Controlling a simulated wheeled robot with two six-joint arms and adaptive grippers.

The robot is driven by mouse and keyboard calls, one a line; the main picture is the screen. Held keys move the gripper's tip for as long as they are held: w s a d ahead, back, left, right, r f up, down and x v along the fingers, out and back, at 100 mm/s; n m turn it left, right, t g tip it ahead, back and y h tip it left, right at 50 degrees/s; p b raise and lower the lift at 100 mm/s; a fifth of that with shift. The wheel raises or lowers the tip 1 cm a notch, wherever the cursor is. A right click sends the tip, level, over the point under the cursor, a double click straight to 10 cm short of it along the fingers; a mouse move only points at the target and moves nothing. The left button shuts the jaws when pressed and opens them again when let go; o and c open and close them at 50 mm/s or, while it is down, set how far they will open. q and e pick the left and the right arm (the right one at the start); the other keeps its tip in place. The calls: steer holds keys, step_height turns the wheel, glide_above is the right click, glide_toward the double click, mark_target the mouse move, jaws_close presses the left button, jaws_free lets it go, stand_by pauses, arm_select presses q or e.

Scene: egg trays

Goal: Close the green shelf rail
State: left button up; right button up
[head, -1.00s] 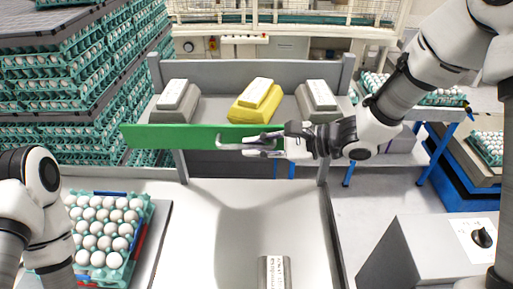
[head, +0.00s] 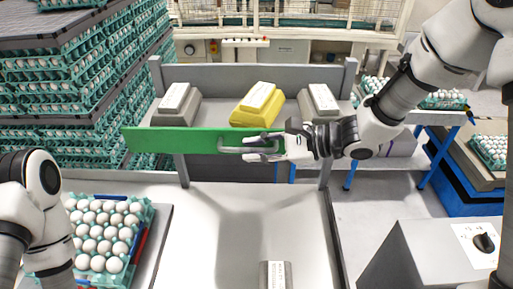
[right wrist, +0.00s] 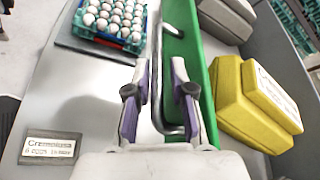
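The green shelf rail (head: 165,140) lies across the front of the grey shelf (head: 220,74) in the head view. Its left end reaches past the left post, and its right end is partly hidden by my right gripper (head: 268,148). A metal handle (head: 232,147) is on the rail's face. In the right wrist view the rail (right wrist: 195,60) runs along the right of the handle (right wrist: 157,60). My right gripper (right wrist: 160,95) is open, its two fingers apart with the handle bar between them. My left arm shows at the lower left, but its gripper is out of view.
Two grey packages and a yellow package (head: 256,104) sit on the shelf. A tray of eggs (head: 128,268) stands at the lower left. A small grey labelled block (head: 268,276) lies on the otherwise clear tabletop (head: 255,225). Stacked egg trays stand behind left.

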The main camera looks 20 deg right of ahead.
steer(key=v, duration=0.7)
steer(key=shift+s+d, duration=0.2)
steer(key=shift+d, duration=0.05)
steer(key=shift+w+a, duration=0.1)
steer(key=shift+a, duration=0.05)
